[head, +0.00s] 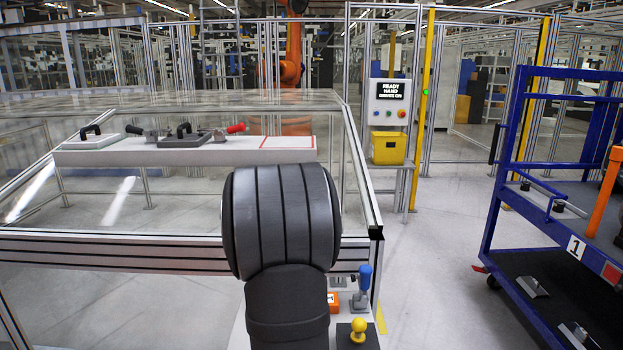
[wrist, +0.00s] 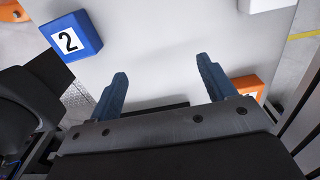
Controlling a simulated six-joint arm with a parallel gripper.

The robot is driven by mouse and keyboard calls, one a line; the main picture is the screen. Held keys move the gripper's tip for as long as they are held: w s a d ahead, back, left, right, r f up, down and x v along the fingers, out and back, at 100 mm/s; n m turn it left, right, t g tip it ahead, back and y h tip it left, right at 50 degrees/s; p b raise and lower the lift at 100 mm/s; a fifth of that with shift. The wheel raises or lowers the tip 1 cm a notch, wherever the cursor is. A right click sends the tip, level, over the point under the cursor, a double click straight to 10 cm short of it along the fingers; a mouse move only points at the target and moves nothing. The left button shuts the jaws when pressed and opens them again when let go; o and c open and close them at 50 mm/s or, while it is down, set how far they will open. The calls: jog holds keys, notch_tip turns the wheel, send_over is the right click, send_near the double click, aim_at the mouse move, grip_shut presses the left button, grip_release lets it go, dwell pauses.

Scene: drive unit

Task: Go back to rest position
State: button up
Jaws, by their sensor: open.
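My gripper (wrist: 160,84) shows in the wrist view as two blue fingers set well apart, open with nothing between them. It is above a pale surface. In the head view my own dark arm fills the middle and hides the gripper. In the wrist view a blue block marked 2 (wrist: 70,36) is at the upper left, apart from the fingers. An orange block (wrist: 247,86) shows just right of the right finger, partly hidden.
A glass-walled enclosure (head: 120,237) is at left, with a white shelf (head: 185,152) holding handled parts. A yellow knob (head: 358,328) and blue-handled device (head: 362,280) are beside my arm. A blue cart (head: 515,150) stands at right. The floor (head: 425,270) between is clear.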

jog(key=a+f, duration=0.1)
jog(key=w+a+f, duration=0.1)
jog(key=a, duration=0.2)
jog(key=shift+w+a+f, duration=0.15)
jog(key=shift+a+f, duration=0.05)
jog(key=shift+f, duration=0.2)
jog(key=f, duration=0.3)
jog(key=shift+w+a, duration=0.1)
jog(key=shift+a, duration=0.3)
jog(key=shift+f, duration=0.5)
